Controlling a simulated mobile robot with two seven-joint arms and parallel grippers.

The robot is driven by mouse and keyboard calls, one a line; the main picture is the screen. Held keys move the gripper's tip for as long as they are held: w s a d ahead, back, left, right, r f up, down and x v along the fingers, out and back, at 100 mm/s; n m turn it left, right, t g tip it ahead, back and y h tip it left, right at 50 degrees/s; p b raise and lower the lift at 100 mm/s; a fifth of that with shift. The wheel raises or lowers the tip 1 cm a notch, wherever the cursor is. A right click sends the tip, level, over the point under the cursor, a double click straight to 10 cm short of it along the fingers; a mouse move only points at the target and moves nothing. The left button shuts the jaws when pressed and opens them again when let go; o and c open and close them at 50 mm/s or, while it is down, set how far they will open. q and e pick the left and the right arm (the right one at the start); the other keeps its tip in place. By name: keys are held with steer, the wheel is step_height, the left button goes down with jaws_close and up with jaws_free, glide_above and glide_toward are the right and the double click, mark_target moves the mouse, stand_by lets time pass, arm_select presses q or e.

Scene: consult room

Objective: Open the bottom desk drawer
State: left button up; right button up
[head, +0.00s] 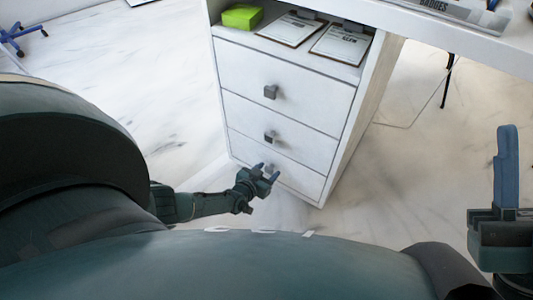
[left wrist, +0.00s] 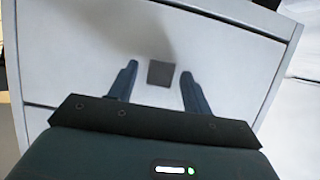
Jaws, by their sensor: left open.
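The white desk pedestal has three drawers stacked one above another, all shut. The bottom drawer (head: 300,181) has a small grey square handle (head: 273,168), partly hidden by my left gripper (head: 265,173). In the left wrist view the bottom drawer's front (left wrist: 75,45) fills most of the picture. There the dark square handle (left wrist: 160,74) shows between the two blue fingers of my open left gripper (left wrist: 158,78), with a gap on each side. The fingers do not touch it. My right gripper (head: 507,165) is at the right edge, with one blue finger showing.
The middle drawer handle (head: 270,137) and top drawer handle (head: 270,92) stick out above. An open shelf over the drawers holds a green box (head: 242,16) and clipboards (head: 341,44). The desk top (head: 470,42) overhangs at the upper right. The floor (head: 150,90) left of the pedestal is clear.

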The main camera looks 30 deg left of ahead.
arm_select(q)
jaws_close()
stand_by(0.3)
steer(key=shift+s, duration=0.1)
arm_select(e)
steer(key=shift+r, duration=0.1)
